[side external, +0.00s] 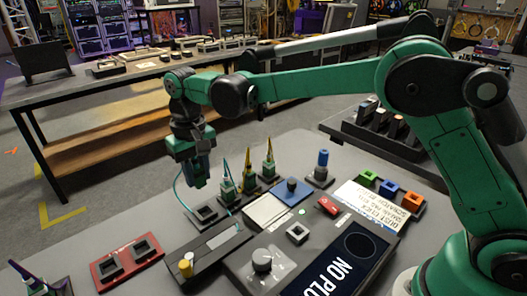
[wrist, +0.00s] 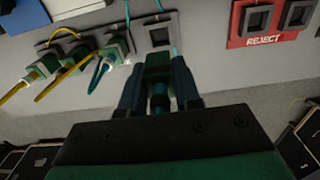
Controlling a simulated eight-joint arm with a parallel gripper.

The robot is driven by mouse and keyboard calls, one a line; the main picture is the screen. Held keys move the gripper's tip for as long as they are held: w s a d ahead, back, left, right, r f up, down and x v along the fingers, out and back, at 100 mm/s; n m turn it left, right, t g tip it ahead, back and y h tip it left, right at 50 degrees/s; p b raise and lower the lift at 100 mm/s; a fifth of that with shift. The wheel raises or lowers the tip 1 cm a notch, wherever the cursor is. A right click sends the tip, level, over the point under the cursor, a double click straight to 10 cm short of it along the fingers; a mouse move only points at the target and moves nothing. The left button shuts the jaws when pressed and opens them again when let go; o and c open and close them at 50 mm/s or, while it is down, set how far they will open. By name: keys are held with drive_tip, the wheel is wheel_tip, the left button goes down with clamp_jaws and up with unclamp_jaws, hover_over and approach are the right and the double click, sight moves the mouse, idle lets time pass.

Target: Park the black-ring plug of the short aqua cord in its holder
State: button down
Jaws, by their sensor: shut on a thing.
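My gripper (side external: 199,183) is shut on a green plug (wrist: 158,62) in the wrist view, with a dark band (wrist: 159,104) between the fingers. An aqua cord (side external: 176,193) curves down from beside my gripper to the table area. The plug hangs above the table, apart from an empty grey square holder (side external: 205,214). That holder also shows just beyond the plug in the wrist view (wrist: 159,36). Whether the band is the black ring is hard to tell. Several green plugs with yellow or aqua cords (side external: 247,180) stand in holders to the right.
A red REJECT block (side external: 112,267) with two square sockets lies at front left. A panel with a knob (side external: 262,261) and a dark screen is in front. A blue-topped post (side external: 322,165) and coloured blocks stand further right. Bare table lies left of the empty holder.

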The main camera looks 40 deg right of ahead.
drive_tip(key=shift+f, duration=2.8)
drive_tip(key=shift+f, duration=0.8)
drive_tip(key=c, duration=0.5)
unclamp_jaws()
drive_tip(key=shift+c, duration=0.2)
drive_tip(key=shift+r, duration=2.45)
drive_tip(key=shift+r, duration=2)
